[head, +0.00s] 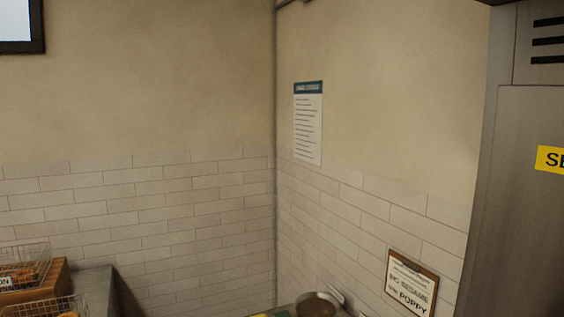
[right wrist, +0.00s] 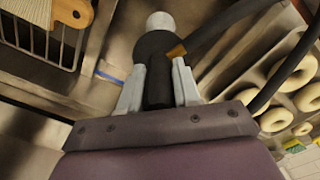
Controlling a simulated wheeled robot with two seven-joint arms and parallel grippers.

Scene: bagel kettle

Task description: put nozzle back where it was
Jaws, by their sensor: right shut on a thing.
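My right gripper (right wrist: 158,76) shows in the right wrist view, its two grey fingers closed on either side of the nozzle (right wrist: 153,47). The nozzle is black with a pale rounded end (right wrist: 160,21) and a small orange-brown piece on its right side. A black hose (right wrist: 225,28) curves away to the upper right, and more black hose passes at the right. The place where the nozzle was kept cannot be made out. Neither gripper nor the nozzle is in the head view, and my left gripper is in no view.
Pale bagels (right wrist: 281,90) lie in rows at the right of the wrist view. A wire basket (right wrist: 45,42) and a brush (right wrist: 30,12) are at upper left. The head view shows a tiled corner, wire baskets (head: 24,262), a round pan (head: 317,305), a clipboard (head: 410,284) and a steel cabinet (head: 525,200).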

